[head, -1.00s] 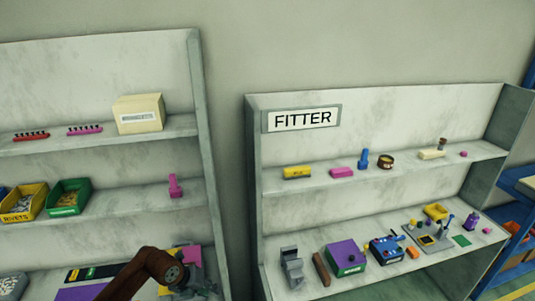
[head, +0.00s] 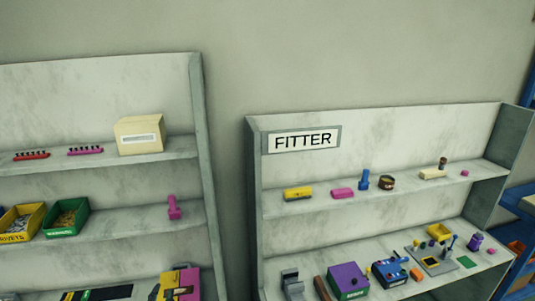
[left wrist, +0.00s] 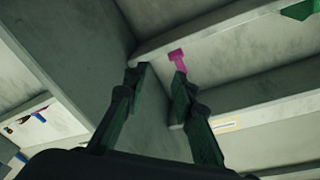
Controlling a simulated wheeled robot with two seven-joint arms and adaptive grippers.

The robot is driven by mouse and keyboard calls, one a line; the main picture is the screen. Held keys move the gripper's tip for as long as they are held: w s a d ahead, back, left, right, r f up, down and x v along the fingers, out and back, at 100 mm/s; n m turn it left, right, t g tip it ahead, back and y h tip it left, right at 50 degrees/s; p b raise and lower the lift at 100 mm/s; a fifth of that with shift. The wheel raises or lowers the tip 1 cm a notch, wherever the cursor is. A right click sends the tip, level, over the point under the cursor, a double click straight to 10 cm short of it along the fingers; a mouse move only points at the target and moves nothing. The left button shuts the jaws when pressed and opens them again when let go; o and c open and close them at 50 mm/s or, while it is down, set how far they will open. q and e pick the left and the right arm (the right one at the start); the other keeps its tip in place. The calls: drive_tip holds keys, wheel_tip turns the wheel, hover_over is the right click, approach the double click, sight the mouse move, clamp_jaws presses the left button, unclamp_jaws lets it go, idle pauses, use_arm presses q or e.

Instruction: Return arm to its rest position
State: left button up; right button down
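My left gripper (left wrist: 159,78) shows in the left wrist view with its two dark fingers apart and nothing between them. Beyond the right fingertip, the magenta upright piece (left wrist: 178,57) stands on a shelf; it also shows on the left unit's middle shelf in the head view (head: 174,207). The gripper appears apart from it. In the head view now, neither gripper nor either arm can be seen. My right gripper is in no frame.
The left shelf unit (head: 205,160) holds a cream box (head: 139,135), a yellow bin (head: 22,222) and a green bin (head: 66,217). The FITTER shelf unit (head: 253,190) at right holds a purple box (head: 347,280) and a blue device (head: 389,271). Bare wall lies between them.

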use_arm(q)
drive_tip(key=s+a+f+n+g+y, duration=0.1)
drive_tip(key=s+a+f+n+g, duration=0.25)
drive_tip(key=s+f, duration=0.45)
drive_tip(key=s+a+f+n+g+y, duration=0.1)
drive_tip(key=s+a+f+n+g, duration=0.3)
drive_tip(key=f, duration=0.7)
drive_tip(key=s+d+f+g+h, duration=0.15)
drive_tip(key=s+f+g, duration=0.3)
drive_tip(key=s, duration=0.45)
drive_tip(key=s+d+f+g+h, duration=0.1)
drive_tip(key=s+d+f+g, duration=0.2)
drive_tip(key=s+f, duration=0.5)
wheel_tip(320, 180, down, 29)
drive_tip(key=s+g+b, duration=0.1)
drive_tip(key=s+b, duration=0.1)
drive_tip(key=b, duration=0.1)
drive_tip(key=s+f+m+g+b, duration=0.1)
drive_tip(key=s+f+b, duration=0.2)
drive_tip(key=s+f, duration=1.7)
wheel_tip(320, 180, down, 3)
drive_tip(key=shift+s+d+r+g+b, duration=0.2)
drive_tip(key=shift+d+g+b, duration=0.1)
drive_tip(key=shift+d, duration=0.1)
